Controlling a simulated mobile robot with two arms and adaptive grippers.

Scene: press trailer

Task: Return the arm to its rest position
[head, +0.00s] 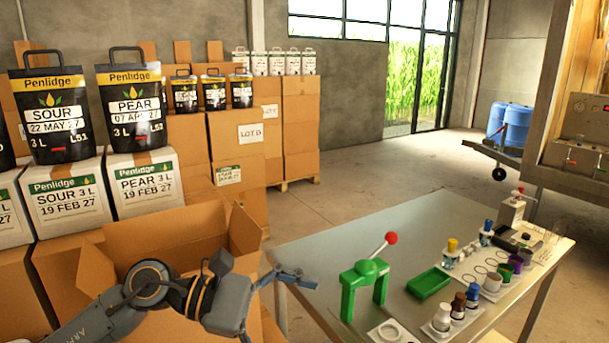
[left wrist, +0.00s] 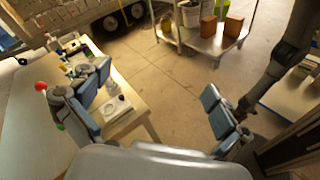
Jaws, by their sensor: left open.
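My left arm comes in from the lower left of the head view, in front of an open cardboard box. Its left gripper (head: 272,277) is held beside the near left corner of the metal table, apart from the green press with a red knob (head: 364,278). The red knob (left wrist: 41,86) shows there at the left, partly behind a finger. My right gripper is not in view.
The metal table (head: 400,222) holds a green tray (head: 428,283) and several small bottles. An open cardboard box (head: 180,222) lies behind my arm. Stacked cartons with black pouches fill the left. A metal trolley (left wrist: 205,38) shows in the wrist view. Floor beyond the table is clear.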

